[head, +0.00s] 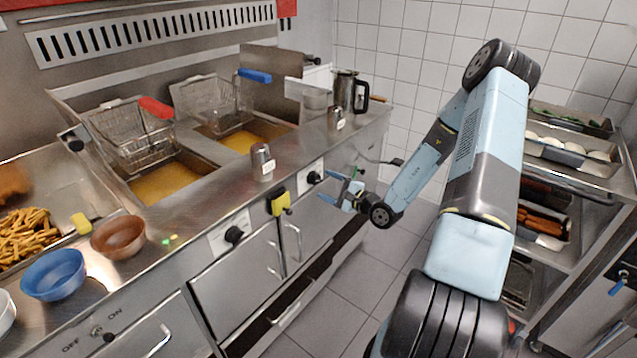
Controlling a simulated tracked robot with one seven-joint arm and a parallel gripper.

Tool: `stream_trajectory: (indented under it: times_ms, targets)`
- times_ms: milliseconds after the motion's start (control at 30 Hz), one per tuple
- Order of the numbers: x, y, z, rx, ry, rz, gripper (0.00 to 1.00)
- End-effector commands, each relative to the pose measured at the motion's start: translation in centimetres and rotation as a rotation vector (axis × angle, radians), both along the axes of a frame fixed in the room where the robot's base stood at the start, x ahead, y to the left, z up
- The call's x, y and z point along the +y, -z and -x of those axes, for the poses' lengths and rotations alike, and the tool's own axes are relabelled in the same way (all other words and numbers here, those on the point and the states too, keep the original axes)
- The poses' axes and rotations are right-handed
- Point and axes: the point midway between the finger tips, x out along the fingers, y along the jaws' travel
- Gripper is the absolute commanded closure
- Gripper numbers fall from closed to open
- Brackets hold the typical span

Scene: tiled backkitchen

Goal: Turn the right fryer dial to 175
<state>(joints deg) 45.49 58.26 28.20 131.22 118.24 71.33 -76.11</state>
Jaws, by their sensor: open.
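The right fryer dial (314,178) is a small black knob on a pale plate on the counter's front face. The marks around it are too small to read, so its setting cannot be told. My gripper (333,187) is open and empty, a little to the right of the dial with its fingers pointing left towards it. A gap shows between the fingers and the knob. The left fryer dial (234,235) is a similar black knob on its own pale plate, further left.
Shakers (262,162) and a metal jug (346,92) stand on the counter above. Fryer baskets with red (156,107) and blue (254,75) handles hang over oil. A loaded rack (570,180) stands at right; floor between is clear.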

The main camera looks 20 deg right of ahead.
Motion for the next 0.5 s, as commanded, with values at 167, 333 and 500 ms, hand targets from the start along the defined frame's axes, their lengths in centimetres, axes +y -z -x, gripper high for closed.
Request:
stream_trajectory:
  times_ms: [167,333,500]
  targets:
    - [1.5,0.0,-2.0,0.0,-0.002,-0.001,0.26]
    - [2.1,0.0,-2.9,0.0,0.001,-0.001,0.26]
    - [2.3,0.0,-3.2,0.001,0.001,-0.001,0.26]
